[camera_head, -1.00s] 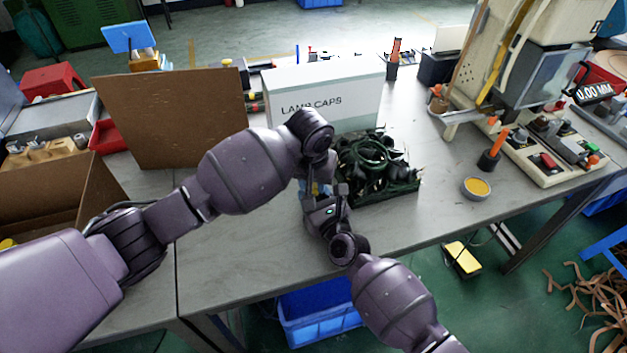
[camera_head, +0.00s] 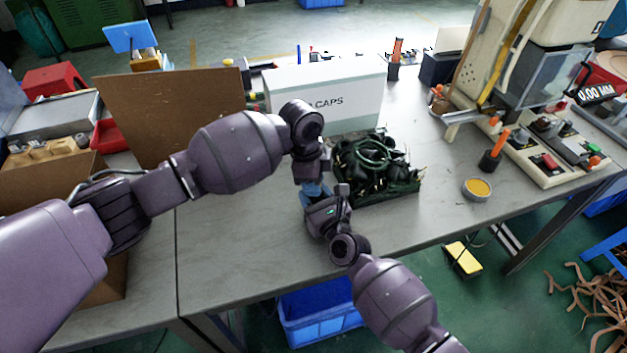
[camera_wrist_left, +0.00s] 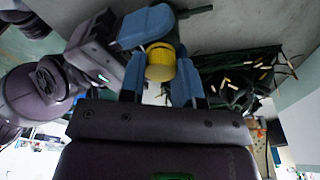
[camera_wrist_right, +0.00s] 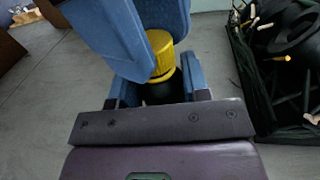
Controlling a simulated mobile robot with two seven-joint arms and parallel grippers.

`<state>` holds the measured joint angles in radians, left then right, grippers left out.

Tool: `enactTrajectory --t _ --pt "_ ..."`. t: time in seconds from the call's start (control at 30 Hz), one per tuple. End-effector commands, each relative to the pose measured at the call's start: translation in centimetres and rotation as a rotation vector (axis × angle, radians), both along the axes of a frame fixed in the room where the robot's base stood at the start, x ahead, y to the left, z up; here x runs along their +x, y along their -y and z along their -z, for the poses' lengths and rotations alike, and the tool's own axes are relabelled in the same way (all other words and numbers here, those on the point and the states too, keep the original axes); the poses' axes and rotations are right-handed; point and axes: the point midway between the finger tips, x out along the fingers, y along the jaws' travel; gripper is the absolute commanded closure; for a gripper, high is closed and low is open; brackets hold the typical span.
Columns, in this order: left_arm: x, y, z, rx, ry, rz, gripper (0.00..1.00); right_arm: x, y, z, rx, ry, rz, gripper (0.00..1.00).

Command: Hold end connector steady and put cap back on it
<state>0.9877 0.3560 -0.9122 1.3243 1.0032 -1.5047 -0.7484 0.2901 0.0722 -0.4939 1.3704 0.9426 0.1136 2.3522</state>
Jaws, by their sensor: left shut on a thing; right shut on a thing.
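The yellow cap (camera_wrist_left: 160,66) sits between the blue fingers of my left gripper (camera_wrist_left: 158,84), which is shut on it. The cap also shows in the right wrist view (camera_wrist_right: 161,46), above the dark end connector (camera_wrist_right: 158,93). My right gripper (camera_wrist_right: 160,82) is shut on the connector. The cap is in line with the connector and very close to it; I cannot tell whether it is seated. In the head view, the two grippers meet at the blue fingers (camera_head: 314,189), left above right, and the arms hide the cap and connector.
A dark crate (camera_head: 390,194) of black coiled cables stands just right of my grippers. The white lamp caps box (camera_head: 350,103) is behind. A brown cardboard panel (camera_head: 150,120) stands at the left. A yellow-filled tin (camera_head: 477,188) is farther right. The grey table (camera_head: 230,250) in front is clear.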

Motion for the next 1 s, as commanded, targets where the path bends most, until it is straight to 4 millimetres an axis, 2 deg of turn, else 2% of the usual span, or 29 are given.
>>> enactTrajectory --t 1.0 --pt "0.17 0.26 0.06 0.0 -0.001 1.488 0.91 -0.01 0.03 0.06 0.0 -0.001 0.0 1.0"
